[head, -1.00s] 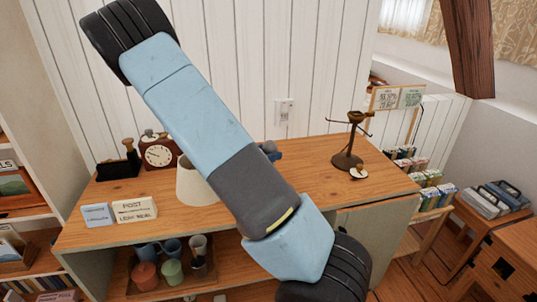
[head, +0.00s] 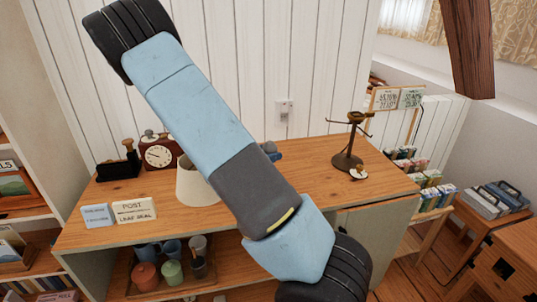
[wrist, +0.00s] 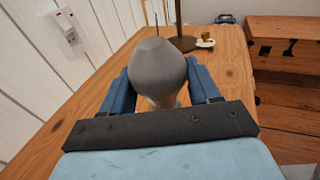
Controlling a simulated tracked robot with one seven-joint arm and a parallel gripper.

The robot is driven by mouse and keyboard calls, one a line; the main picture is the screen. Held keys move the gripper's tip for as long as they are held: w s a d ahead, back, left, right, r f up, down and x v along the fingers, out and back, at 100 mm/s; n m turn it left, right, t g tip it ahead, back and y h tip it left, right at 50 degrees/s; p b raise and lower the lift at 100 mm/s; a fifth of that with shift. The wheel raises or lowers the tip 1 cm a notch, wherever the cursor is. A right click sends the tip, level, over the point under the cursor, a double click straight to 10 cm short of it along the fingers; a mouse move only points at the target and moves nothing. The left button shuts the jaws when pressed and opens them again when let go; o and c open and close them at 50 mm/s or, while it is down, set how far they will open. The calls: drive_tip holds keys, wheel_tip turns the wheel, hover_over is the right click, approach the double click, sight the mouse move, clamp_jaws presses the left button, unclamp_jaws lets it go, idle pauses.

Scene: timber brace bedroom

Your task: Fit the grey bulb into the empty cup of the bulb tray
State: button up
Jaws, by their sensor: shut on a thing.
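My gripper (wrist: 163,82) is shut on the grey bulb (wrist: 160,62), with one blue finger on each side of it in the wrist view. The bulb's wide rounded grey part is uppermost in the picture, and a paler narrow part shows below it between the fingers. In the head view my arm hides the bulb, and only a little blue of the gripper shows beside it, over the cabinet top. A tray (head: 170,291) with several coloured cups stands on the lower shelf. I cannot tell whether it is the bulb tray or which cup is empty.
The wooden cabinet top (head: 300,165) holds a dark branched stand (head: 347,160) and small saucer (head: 358,174) at right. A cream shade (head: 193,185), clock (head: 159,155) and small signs (head: 134,209) stand at left. The wall is close behind. Bare wood lies right of my arm.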

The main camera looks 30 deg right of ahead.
drive_tip(key=shift+f, duration=1.4)
idle(0.4)
drive_tip(key=o, duration=1.2)
drive_tip(key=shift+o, duration=0.2)
drive_tip(key=s+a+r, duration=0.1)
drive_tip(key=a, duration=1.2)
drive_tip(key=shift+a+r, duration=0.15)
drive_tip(key=shift+a, duration=0.25)
drive_tip(key=shift+s, duration=0.1)
drive_tip(key=s+a+r+m+t+y, duration=0.1)
drive_tip(key=s+r+m+t+y, duration=0.1)
drive_tip(key=s+r+m+y, duration=0.6)
drive_tip(key=s+a+r+m+t+y, duration=0.2)
drive_tip(key=s+r+m+y, duration=0.6)
drive_tip(key=s+r, duration=0.8)
drive_tip(key=r+m, duration=0.1)
drive_tip(key=m, duration=0.2)
drive_tip(key=shift+s+r+y, duration=0.15)
drive_tip(key=shift+y, duration=0.25)
